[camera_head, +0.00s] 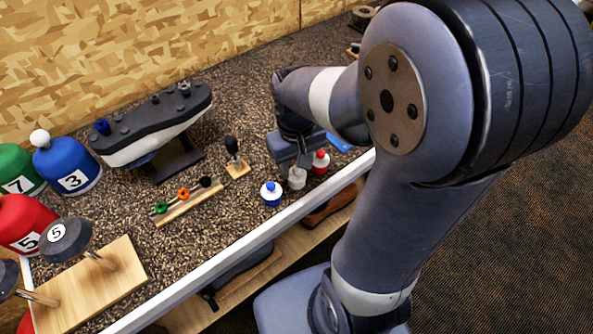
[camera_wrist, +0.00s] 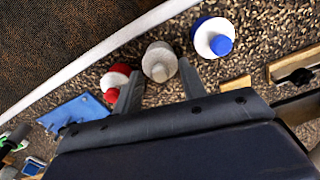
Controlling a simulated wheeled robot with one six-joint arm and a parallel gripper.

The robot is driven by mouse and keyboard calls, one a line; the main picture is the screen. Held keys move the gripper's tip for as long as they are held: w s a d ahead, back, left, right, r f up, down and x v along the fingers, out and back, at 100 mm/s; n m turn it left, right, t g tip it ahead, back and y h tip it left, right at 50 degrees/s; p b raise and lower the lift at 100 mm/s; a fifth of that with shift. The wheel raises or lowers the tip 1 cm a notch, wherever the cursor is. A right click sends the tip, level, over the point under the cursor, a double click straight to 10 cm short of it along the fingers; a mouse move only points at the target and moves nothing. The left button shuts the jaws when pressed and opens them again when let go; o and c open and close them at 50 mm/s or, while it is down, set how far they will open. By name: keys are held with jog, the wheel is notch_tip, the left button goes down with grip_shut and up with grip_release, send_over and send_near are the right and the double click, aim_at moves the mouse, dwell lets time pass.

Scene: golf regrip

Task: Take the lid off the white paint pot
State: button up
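The white paint pot (camera_head: 297,178) stands on the speckled bench top near its front edge, between the blue and red pots. In the wrist view the pot (camera_wrist: 159,62) looks pale grey-white, with a small round lid on top. My gripper (camera_head: 295,163) is low over it. In the wrist view my gripper (camera_wrist: 160,69) is open, with one finger on each side of the pot and small gaps showing. The exact finger height against the lid is hard to tell.
A red-lidded pot (camera_head: 320,162) stands close beside my finger, and a blue-lidded pot (camera_head: 271,194) on the other side. A blue flat item (camera_wrist: 73,114) lies nearby. A wooden rack (camera_head: 188,203) and a black-handled tool (camera_head: 232,148) stand left. The white bench edge (camera_head: 250,236) is in front.

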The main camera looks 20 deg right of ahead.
grip_shut()
jog(key=shift+r, duration=0.1)
